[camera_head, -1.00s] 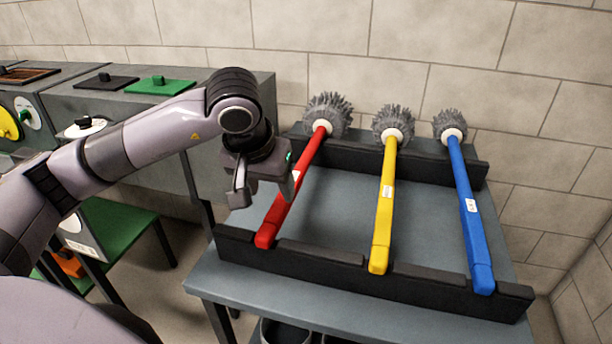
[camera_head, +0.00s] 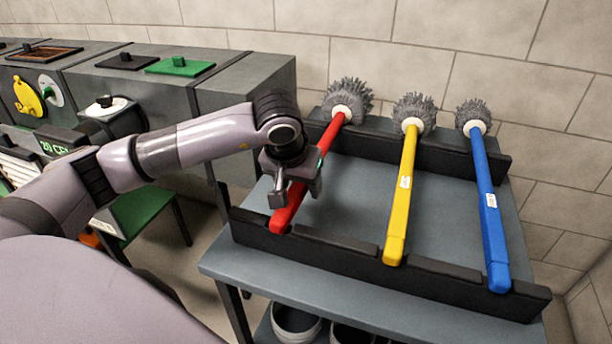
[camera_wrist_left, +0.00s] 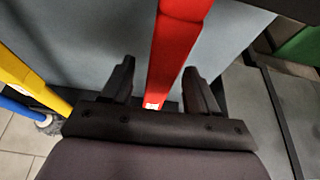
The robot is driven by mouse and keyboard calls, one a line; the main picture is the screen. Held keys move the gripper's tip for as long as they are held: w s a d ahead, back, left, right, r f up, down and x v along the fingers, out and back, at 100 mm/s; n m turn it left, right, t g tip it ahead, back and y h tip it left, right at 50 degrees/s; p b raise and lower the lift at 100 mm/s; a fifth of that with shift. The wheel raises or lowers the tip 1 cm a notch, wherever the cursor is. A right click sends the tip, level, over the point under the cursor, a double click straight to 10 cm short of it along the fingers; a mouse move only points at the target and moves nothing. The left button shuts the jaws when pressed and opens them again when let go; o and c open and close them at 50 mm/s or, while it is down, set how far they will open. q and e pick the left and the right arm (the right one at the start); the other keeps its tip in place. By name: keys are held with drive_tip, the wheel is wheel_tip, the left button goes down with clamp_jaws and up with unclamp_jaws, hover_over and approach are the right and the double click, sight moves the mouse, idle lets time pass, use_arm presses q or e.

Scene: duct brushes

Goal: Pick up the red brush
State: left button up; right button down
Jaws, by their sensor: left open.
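The red brush (camera_head: 287,211) lies across two dark rails on the grey table, its grey bristle head at the back and its handle toward the front. My left gripper (camera_head: 293,193) is over the lower half of the red handle and hides part of it. In the left wrist view, the red handle (camera_wrist_left: 178,45) runs between the two open fingers of the left gripper (camera_wrist_left: 158,85), with a gap on each side. A small white label shows on the handle near the palm. My right gripper is not in view.
A yellow brush (camera_head: 401,190) and a blue brush (camera_head: 489,205) lie to the right on the same rails. The front rail (camera_head: 330,247) borders the table. A stone wall stands behind. Grey cabinets (camera_head: 240,90) and a green stool are at left. Buckets (camera_head: 295,322) sit below.

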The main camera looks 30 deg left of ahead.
use_arm(q)
drive_tip(key=shift+f+b, duration=0.2)
drive_tip(key=shift+b, duration=0.15)
idle(0.3)
clamp_jaws()
